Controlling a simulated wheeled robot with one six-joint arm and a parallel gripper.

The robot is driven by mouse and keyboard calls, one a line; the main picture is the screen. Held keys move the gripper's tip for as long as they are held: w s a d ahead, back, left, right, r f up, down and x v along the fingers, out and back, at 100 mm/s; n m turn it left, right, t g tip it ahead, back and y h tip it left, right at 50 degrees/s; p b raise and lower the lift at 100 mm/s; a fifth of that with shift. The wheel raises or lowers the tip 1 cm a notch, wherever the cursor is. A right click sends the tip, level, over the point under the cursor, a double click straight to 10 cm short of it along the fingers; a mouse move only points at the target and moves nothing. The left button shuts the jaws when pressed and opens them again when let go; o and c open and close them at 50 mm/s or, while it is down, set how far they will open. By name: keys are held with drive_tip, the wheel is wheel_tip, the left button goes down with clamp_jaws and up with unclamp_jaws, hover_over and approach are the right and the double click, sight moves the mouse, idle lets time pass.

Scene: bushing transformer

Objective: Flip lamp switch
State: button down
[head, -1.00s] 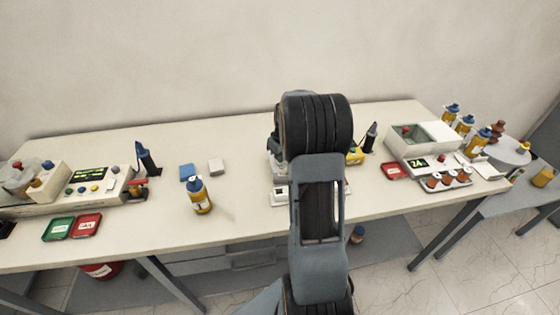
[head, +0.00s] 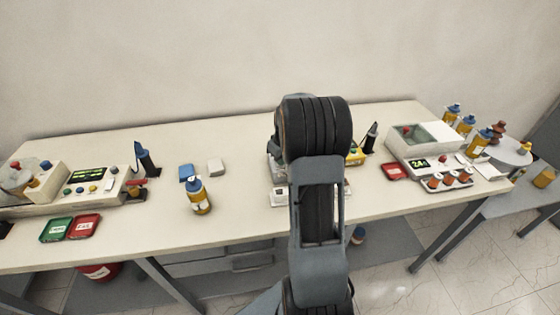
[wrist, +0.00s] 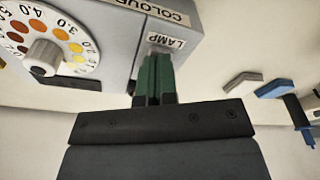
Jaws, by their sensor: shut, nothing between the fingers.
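In the wrist view my gripper (wrist: 154,82) has its green fingers closed together, with nothing between them. The fingertips are at the front face of a grey box, just left of and below the printed LAMP label (wrist: 166,41). The switch itself is not clearly seen; the fingertips cover the spot beside the label, and I cannot tell whether they touch it. The grey box (wrist: 118,40) also carries a COLOUR label and a white dial (wrist: 48,42) with coloured spots and numbers. In the head view my arm hides the gripper and most of this box.
A blue block (head: 187,170) and a white block (head: 216,167) lie on the bench (head: 240,205) left of my arm. A yellow bottle (head: 199,197) with a blue cap stands in front of them. A black marker-like item (head: 371,137) stands right of my arm.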

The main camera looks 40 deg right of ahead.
drive_tip(key=shift+r+p, duration=2.25)
drive_tip(key=shift+r, duration=1.3)
drive_tip(key=shift+m, duration=0.3)
drive_tip(key=s+a+r+t, duration=0.1)
drive_tip(key=s+a+r, duration=0.4)
drive_tip(key=s+a, duration=0.4)
drive_tip(key=s+a+r+t, duration=0.2)
drive_tip(key=s+a+r, duration=0.3)
drive_tip(key=s+a, duration=0.4)
drive_tip(key=a, duration=0.5)
drive_tip(key=shift+r, duration=0.4)
drive_tip(key=c, duration=1.8)
unclamp_jaws()
